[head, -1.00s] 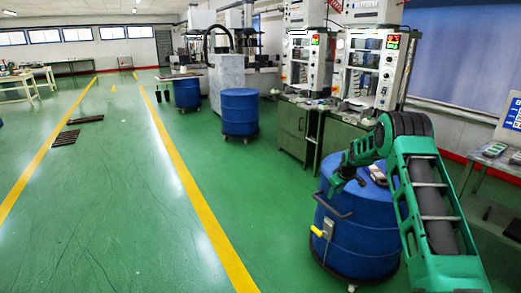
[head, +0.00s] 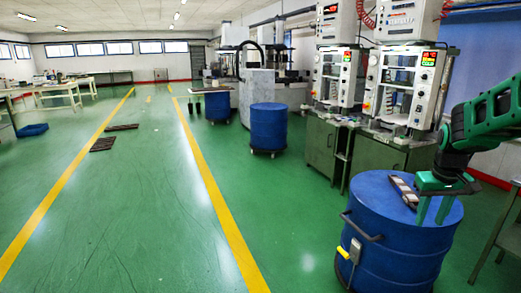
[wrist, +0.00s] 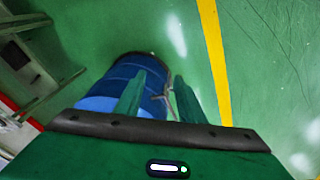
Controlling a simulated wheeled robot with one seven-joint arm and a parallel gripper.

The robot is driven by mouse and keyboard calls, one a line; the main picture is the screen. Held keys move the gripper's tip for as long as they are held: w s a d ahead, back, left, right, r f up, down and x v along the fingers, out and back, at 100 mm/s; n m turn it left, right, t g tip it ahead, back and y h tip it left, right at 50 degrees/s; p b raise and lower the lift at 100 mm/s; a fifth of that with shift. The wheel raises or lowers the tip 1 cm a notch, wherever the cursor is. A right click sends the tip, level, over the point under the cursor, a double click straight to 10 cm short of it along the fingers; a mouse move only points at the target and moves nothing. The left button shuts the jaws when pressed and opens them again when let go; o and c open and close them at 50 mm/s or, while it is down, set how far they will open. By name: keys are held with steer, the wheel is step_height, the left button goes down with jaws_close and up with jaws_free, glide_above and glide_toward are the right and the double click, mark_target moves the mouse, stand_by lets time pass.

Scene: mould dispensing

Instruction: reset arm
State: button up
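My arm enters the head view from the right, with its green forearm above the near blue barrel. My gripper (head: 434,220) points down in front of the barrel's upper right part. In the wrist view my gripper (wrist: 156,90) shows two green fingers well apart, with nothing between them. The near blue barrel (head: 395,250) also shows in the wrist view (wrist: 105,88), beyond the fingers. A flat greyish mould piece (head: 404,190) lies on the barrel's top, just left of the fingers, apart from them.
Press machines (head: 405,80) on green cabinets (head: 325,145) stand behind the barrel. Another blue barrel (head: 269,128) is farther back. A table (head: 500,225) stands at the right edge. The green floor (head: 150,200) on the left, with yellow lines, is mostly clear.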

steer(key=s+a+m+g, duration=0.1)
steer(key=s+a+m, duration=0.1)
steer(key=s, duration=1.3)
steer(key=s+a+m+y, duration=0.1)
steer(key=s+a, duration=0.4)
steer(key=s, duration=1.1)
steer(key=shift+a+f+m+g+y, duration=0.3)
steer(key=shift+m+g, duration=0.1)
steer(key=shift+m, duration=0.5)
steer(key=shift+w, duration=0.1)
steer(key=shift+w+f, duration=0.2)
steer(key=shift+w, duration=0.4)
